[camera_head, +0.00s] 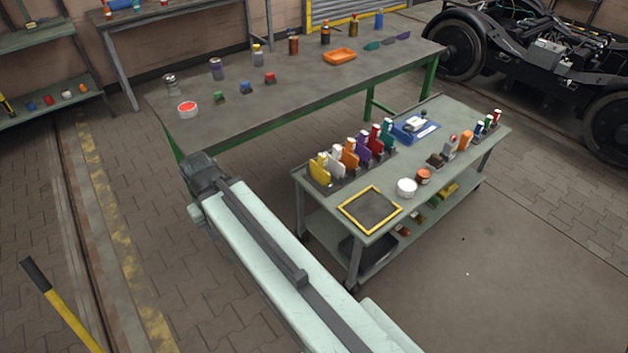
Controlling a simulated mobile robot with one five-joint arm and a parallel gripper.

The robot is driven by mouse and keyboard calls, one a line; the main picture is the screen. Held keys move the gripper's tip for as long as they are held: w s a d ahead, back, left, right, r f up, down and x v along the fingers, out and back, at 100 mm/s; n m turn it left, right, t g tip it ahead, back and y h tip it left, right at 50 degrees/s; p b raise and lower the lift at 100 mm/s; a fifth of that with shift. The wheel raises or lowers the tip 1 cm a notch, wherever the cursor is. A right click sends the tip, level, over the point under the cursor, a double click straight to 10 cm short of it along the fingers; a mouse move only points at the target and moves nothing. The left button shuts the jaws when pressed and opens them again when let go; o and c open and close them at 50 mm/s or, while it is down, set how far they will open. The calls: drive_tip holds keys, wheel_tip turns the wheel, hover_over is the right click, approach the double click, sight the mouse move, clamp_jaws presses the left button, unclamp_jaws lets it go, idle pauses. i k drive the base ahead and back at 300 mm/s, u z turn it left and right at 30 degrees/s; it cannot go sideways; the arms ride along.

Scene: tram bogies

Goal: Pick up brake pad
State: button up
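I cannot single out a brake pad with certainty. Small dark blocks (436,160) lie on the top of the grey cart (402,250), right of its middle, and are too small to identify. Small green (219,97), blue (246,87) and red (270,78) pieces with dark parts lie on the long workbench (210,122). My arm reaches from the bottom right to the bench's near left corner. My gripper (203,172) is at its dark far end, beside that corner. Its fingers are not distinguishable, and I see nothing held.
The cart carries a row of coloured bottles (350,153), a blue case (415,128), a white tub (407,187) and a yellow-framed mat (370,208). An orange tray (340,56) sits on the bench. A bogie (545,60) stands back right. The floor right of the cart is clear.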

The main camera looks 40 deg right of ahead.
sight(319, 171)
drive_tip(key=u, duration=5.8)
drive_tip(key=k, duration=1.45)
drive_tip(key=z, duration=5.85)
